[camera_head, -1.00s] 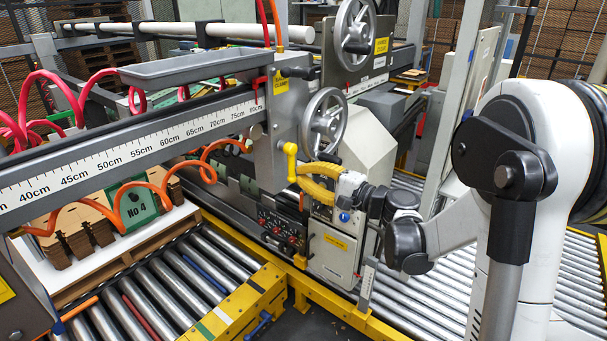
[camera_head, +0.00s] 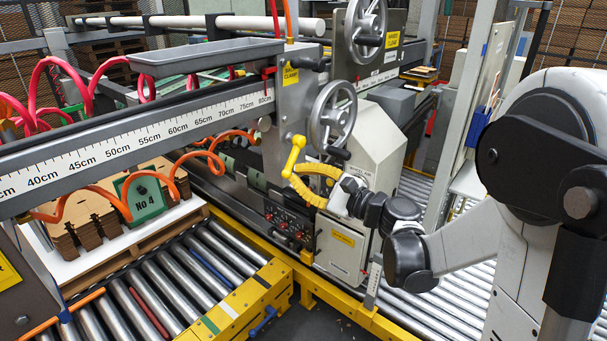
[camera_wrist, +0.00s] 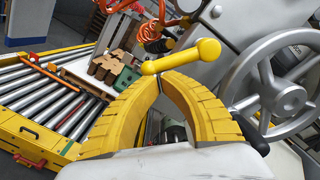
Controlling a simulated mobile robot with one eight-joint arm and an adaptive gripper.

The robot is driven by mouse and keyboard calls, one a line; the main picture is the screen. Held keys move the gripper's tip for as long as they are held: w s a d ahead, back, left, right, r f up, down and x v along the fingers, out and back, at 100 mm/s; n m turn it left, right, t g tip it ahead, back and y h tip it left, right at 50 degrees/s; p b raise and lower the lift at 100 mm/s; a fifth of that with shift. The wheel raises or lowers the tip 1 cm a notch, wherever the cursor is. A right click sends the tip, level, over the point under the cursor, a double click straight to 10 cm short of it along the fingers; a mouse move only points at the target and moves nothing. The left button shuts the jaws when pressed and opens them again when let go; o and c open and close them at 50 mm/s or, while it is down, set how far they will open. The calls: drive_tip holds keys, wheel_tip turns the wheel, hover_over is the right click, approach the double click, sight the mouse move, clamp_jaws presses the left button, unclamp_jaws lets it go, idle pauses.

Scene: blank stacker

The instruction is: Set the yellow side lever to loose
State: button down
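The yellow side lever (camera_head: 294,155) is on the grey machine housing, under the bar clamp label. It slants, upper end to the right and lower end to the left. In the wrist view the lever (camera_wrist: 182,57) lies across the picture just beyond the fingertips, its thicker end to the right. My gripper (camera_head: 291,177) has yellow ribbed fingers that arch together at the lever's lower end. In the wrist view the gripper (camera_wrist: 160,77) has its tips together, with nothing seen between them. The tips are at the lever's thinner end, seemingly touching it.
A grey handwheel (camera_head: 333,113) is close right of the lever; it fills the right of the wrist view (camera_wrist: 282,97). A control panel (camera_head: 287,222) is below. Orange coiled hoses (camera_head: 215,142) and a ruler beam (camera_head: 150,135) run left. Rollers (camera_head: 200,262) lie in front.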

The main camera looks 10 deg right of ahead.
sight(287, 170)
drive_tip(key=a+m, duration=0.1)
drive_tip(key=m, duration=0.1)
drive_tip(key=s+r+m, duration=0.1)
drive_tip(key=shift+s+a+r+m, duration=0.15)
drive_tip(key=shift+a+r+m, duration=0.05)
drive_tip(key=shift+a+m, duration=0.2)
drive_tip(key=shift+s+a+r+m+p, duration=0.15)
drive_tip(key=shift+a+r+m+p, duration=0.1)
drive_tip(key=shift+m, duration=0.3)
drive_tip(key=shift+s+a+r+m+p, duration=0.1)
drive_tip(key=shift+r+m+p, duration=0.1)
drive_tip(key=shift+m, duration=0.35)
drive_tip(key=shift+s+a+r, duration=0.15)
drive_tip(key=shift+a+r, duration=0.05)
drive_tip(key=shift+r, duration=0.15)
